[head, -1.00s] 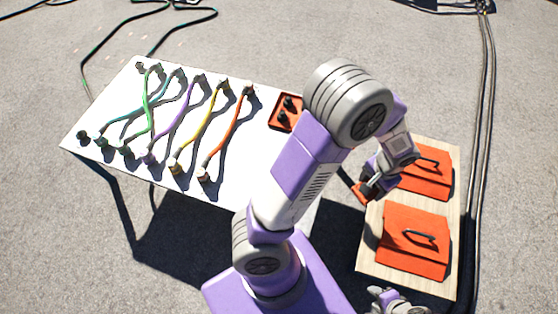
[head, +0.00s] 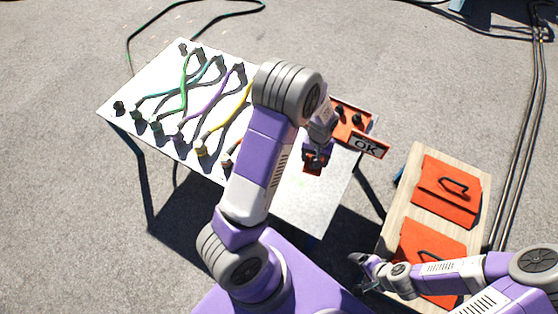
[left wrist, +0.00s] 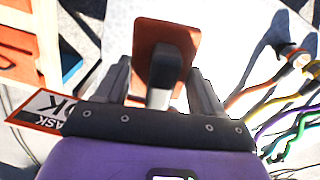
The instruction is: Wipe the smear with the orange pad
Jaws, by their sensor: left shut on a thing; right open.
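The orange pad (left wrist: 168,40) is in my left gripper (left wrist: 160,82), which is shut on its dark handle (left wrist: 160,88). In the head view the pad (head: 316,170) shows small below my left gripper (head: 315,156), over the right part of the white table (head: 318,208). I cannot tell whether it touches the top. A faint greenish mark (head: 301,183) on the table, left of the pad, may be the smear; it is too small to be sure. My right gripper (head: 362,270) is open and empty near the wooden board's left edge.
Several coloured cables (head: 186,92) run across the table's left part; my left arm hides some. A wooden board (head: 402,205) holds two orange pieces (head: 450,185) with handles.

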